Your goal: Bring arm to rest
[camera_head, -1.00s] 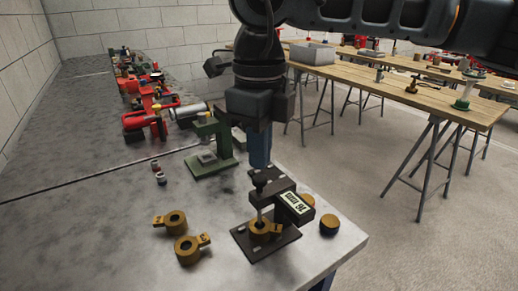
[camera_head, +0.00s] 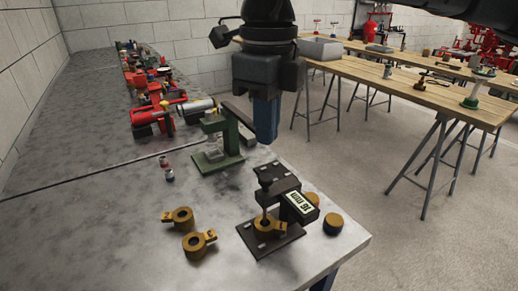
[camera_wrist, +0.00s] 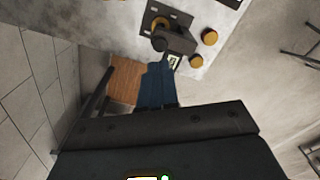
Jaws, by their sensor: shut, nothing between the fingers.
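My gripper (camera_head: 267,122) hangs from my black arm in the head view, its blue fingers pointing down above the right edge of the grey worktop. The fingers are together with nothing between them. They also show in the wrist view (camera_wrist: 157,85). Below and apart from them stands a small dark press with a label (camera_head: 280,200). A brass ring with a tab (camera_head: 266,226) sits on the press's base plate. The upper part of my arm is cut off by the top of the frame.
A green stand (camera_head: 228,148) is left of my gripper. Two brass rings (camera_head: 182,217) (camera_head: 198,243) and a brass cap (camera_head: 333,223) lie on the worktop (camera_head: 100,235). Red parts (camera_head: 155,110) line its far side. A wooden trestle table (camera_head: 410,90) stands at right, with open floor between.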

